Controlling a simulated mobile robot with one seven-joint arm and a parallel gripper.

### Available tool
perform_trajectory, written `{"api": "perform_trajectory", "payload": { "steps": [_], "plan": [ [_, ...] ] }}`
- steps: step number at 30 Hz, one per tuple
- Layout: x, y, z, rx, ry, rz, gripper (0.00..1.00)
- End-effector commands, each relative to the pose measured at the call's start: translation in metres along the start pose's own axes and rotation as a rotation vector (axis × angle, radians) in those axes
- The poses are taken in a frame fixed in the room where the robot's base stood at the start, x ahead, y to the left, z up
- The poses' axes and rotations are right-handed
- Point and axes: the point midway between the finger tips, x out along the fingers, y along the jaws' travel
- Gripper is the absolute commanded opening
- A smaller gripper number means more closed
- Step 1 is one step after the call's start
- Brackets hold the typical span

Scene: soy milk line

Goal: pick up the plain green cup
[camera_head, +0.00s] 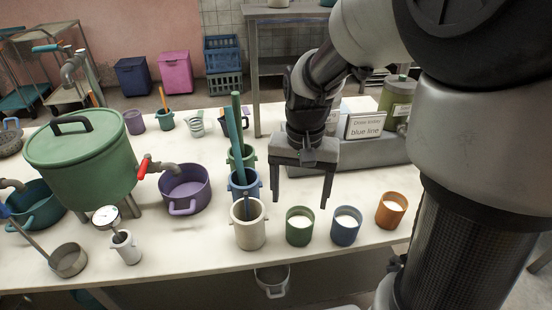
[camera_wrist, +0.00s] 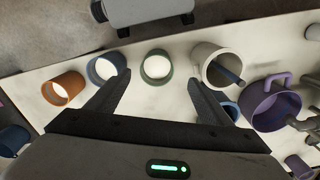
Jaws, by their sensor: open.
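The plain green cup (camera_head: 299,226) stands upright on the white table near its front edge, filled with white liquid. In the wrist view the green cup (camera_wrist: 157,68) lies ahead, between the lines of my two fingers. My gripper (camera_head: 300,200) is open and empty, pointing down above the table, behind and above the green cup and apart from it. It also shows in the wrist view (camera_wrist: 160,95). A blue cup (camera_head: 345,226) of white liquid stands just right of the green cup in the head view.
An orange cup (camera_head: 391,210) stands further right. A cream pot (camera_head: 249,224) with a utensil stands close left of the green cup. Blue and green holders with tall handles stand behind it. A purple pot (camera_head: 186,188) and a large green pot (camera_head: 82,160) are left. A "blue line" sign (camera_head: 365,126) is behind.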

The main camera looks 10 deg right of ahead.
Motion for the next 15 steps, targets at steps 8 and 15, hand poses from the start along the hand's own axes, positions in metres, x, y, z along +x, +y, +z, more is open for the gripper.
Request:
{"api": "perform_trajectory", "payload": {
  "steps": [8, 15],
  "plan": [
    [0.039, 0.000, 0.000, 0.000, 0.000, 0.000, 0.74],
    [0.056, 0.003, -0.003, 0.002, -0.001, 0.000, 0.74]
  ]
}}
